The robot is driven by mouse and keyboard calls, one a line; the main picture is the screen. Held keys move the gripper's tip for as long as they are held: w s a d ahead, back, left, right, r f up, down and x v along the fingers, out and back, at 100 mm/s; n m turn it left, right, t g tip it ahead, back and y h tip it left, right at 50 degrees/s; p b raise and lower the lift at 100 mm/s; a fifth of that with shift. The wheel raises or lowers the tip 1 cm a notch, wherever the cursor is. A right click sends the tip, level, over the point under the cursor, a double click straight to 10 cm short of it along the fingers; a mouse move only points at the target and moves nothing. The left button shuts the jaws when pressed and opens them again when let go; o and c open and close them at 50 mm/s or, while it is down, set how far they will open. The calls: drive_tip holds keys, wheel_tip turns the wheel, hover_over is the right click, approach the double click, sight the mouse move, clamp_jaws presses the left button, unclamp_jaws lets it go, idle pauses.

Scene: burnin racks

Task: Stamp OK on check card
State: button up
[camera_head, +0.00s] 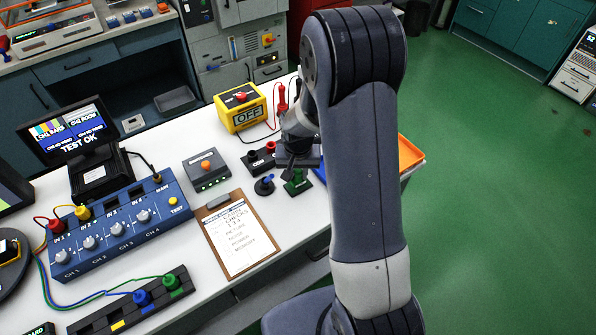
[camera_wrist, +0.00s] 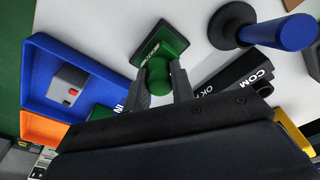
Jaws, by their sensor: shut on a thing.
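The check card (camera_head: 238,242) is a white printed sheet on a brown clipboard on the white bench, left of my arm in the head view. My gripper (camera_head: 296,168) is right of and beyond it. In the wrist view my gripper (camera_wrist: 160,82) is shut on the round knob of a green stamp (camera_wrist: 163,45). This stamp shows partly below the gripper in the head view (camera_head: 297,186); I cannot tell whether its base touches the bench. A blue-handled stamp (camera_head: 264,186) with a round black base stands beside it, also in the wrist view (camera_wrist: 285,33).
A grey box with an orange button (camera_head: 206,169) stands beyond the clipboard. A blue channel panel (camera_head: 122,232) and a monitor (camera_head: 70,133) reading TEST OK are at left. A yellow OFF box (camera_head: 240,108) is behind. A blue tray (camera_wrist: 50,60) holds a grey item.

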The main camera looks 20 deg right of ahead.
drive_tip(key=shift+s+f+b, duration=0.1)
drive_tip(key=shift+f+b, duration=0.5)
drive_tip(key=shift+b, duration=0.1)
idle(1.6)
drive_tip(key=shift+r, duration=0.1)
drive_tip(key=shift+r+p, duration=2.3)
drive_tip(key=shift+r, duration=1.2)
drive_tip(key=shift+f, duration=0.15)
